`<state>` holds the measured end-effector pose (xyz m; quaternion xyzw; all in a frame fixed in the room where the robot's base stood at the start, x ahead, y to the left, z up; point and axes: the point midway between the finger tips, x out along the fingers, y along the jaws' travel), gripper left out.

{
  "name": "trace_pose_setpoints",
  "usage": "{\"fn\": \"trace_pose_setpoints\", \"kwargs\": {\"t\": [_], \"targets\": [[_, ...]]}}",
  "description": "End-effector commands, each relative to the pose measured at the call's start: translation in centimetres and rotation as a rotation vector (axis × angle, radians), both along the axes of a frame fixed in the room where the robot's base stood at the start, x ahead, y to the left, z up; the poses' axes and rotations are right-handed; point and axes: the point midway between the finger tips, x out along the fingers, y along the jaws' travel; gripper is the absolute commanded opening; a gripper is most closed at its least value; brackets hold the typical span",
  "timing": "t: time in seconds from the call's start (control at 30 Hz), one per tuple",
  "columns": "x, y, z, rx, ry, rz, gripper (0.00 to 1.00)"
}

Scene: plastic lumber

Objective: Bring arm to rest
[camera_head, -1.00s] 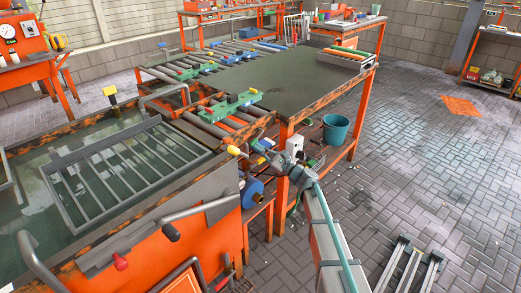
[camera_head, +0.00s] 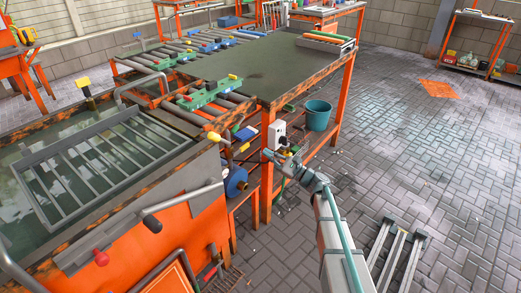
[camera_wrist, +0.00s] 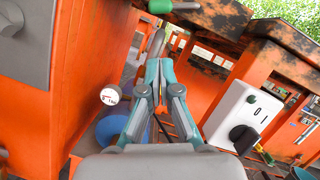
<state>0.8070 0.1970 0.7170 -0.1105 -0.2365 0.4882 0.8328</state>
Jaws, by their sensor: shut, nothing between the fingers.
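My gripper (camera_head: 267,154) is at the end of my grey and teal arm, right of the tank and in front of the table's near leg in the head view. It looks closed and empty. In the wrist view my gripper (camera_wrist: 159,64) shows its teal fingers together, pointing toward a gap between orange frames. A grey rod-like part shows just beyond the fingertips; I cannot tell the distance. A white switch box (camera_head: 277,131) is near the gripper; the box also shows at right in the wrist view (camera_wrist: 239,109), with a black knob.
The orange tank (camera_head: 185,235) with a grey rack (camera_head: 95,165) stands left. The dark-topped table (camera_head: 285,65) is behind my gripper. A teal bucket (camera_head: 318,115) sits on its lower shelf. Grey rails (camera_head: 395,260) lie on the floor at right. Open paving spreads to the right.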

Motion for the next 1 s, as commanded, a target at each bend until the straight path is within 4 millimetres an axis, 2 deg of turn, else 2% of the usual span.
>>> {"fn": "trace_pose_setpoints", "kwargs": {"t": [0.57, 0.7, 0.87, 0.97, 1.0], "targets": [[-0.2, -0.5, -0.2, -0.001, -0.003, -0.001, 0.00], [-0.3, -0.3, -0.5, -0.041, -0.051, -0.010, 0.00], [-2.4, 0.8, -3.6, -0.254, -0.153, 0.025, 0.00], [-5.4, 1.3, -8.1, -0.448, -0.216, 0.082, 0.00], [-7.0, 1.3, -10.4, -0.532, -0.238, 0.116, 0.00]]}}
